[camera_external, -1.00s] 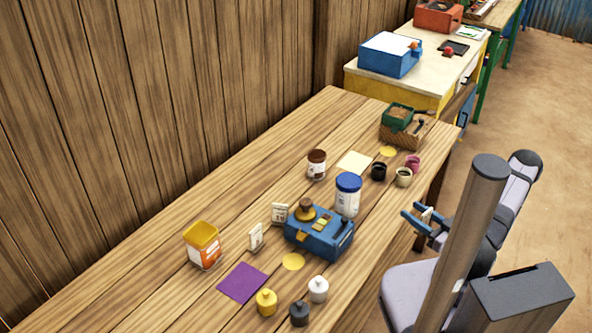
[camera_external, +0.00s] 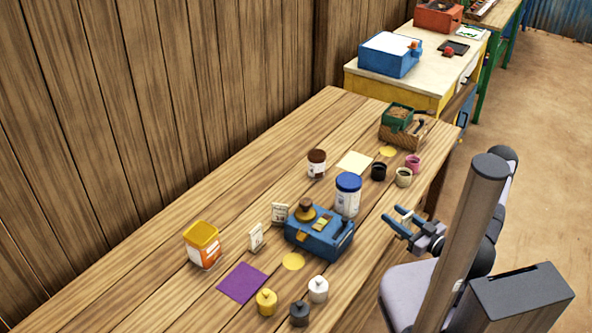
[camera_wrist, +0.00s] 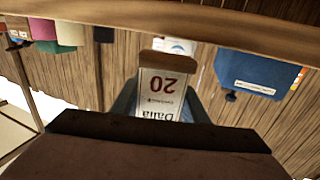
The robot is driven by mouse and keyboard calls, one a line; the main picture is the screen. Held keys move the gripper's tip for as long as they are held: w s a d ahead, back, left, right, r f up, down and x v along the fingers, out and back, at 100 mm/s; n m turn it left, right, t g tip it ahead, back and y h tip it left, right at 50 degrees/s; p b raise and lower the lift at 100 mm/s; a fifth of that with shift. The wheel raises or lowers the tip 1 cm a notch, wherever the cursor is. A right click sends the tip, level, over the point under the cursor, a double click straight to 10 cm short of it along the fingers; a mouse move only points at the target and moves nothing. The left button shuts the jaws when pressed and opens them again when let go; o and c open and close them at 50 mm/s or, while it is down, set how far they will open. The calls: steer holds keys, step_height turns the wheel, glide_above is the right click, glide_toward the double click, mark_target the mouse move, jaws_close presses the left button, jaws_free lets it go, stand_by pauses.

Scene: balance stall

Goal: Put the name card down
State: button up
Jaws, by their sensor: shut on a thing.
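In the wrist view a white name card (camera_wrist: 163,92) with a red "20" and the word "Dalia" appears upside down. My gripper (camera_wrist: 160,108) is shut on it, with a blue finger on each side. In the external view my gripper (camera_external: 399,222) is at the table's right edge, right of the blue balance (camera_external: 320,233) and apart from it. The card is hardly visible between the fingers there. Two other small cards stand on the table, one by the balance (camera_external: 280,213) and one farther left (camera_external: 256,237).
A white jar with a blue lid (camera_external: 348,195) stands behind the balance. Small black, cream and pink pots (camera_external: 403,177) are near the far right edge. A purple mat (camera_external: 242,283), a yellow disc (camera_external: 293,261) and a pale square (camera_external: 354,162) lie flat. The left rear tabletop is clear.

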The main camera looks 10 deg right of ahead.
steer(key=shift+d+r+m+h, duration=0.7)
steer(key=shift+d+h, duration=0.1)
steer(key=shift+d, duration=3.35)
steer(key=shift+n+y, duration=0.7)
steer(key=shift+y, duration=0.1)
steer(key=a, duration=0.2)
steer(key=a+f, duration=0.1)
steer(key=a, duration=0.5)
steer(key=shift+a+f, duration=0.1)
steer(key=shift+f, duration=0.1)
steer(key=shift+a+f+n+y+b, duration=0.3)
steer(key=shift+a+b, duration=0.1)
steer(key=shift+a, duration=0.15)
steer(key=shift+w+a+g+y+b, duration=0.25)
steer(key=shift+a+g+y+b, duration=0.05)
steer(key=shift+n+g+y, duration=0.6)
steer(key=shift+n+y, duration=0.3)
steer(key=w+a+r+b, duration=0.2)
steer(key=w, duration=0.1)
steer(key=shift+w+r+b, duration=0.3)
steer(key=shift+r, duration=0.05)
steer(key=w+d+r+b, duration=0.1)
steer(key=w+r, duration=0.2)
steer(key=w, duration=0.4)
steer(key=w+d+r+b, duration=0.1)
steer(key=w+d+r, duration=0.1)
steer(key=w, duration=0.5)
steer(key=shift+w+r, duration=0.25)
steer(key=shift+r, duration=0.5)
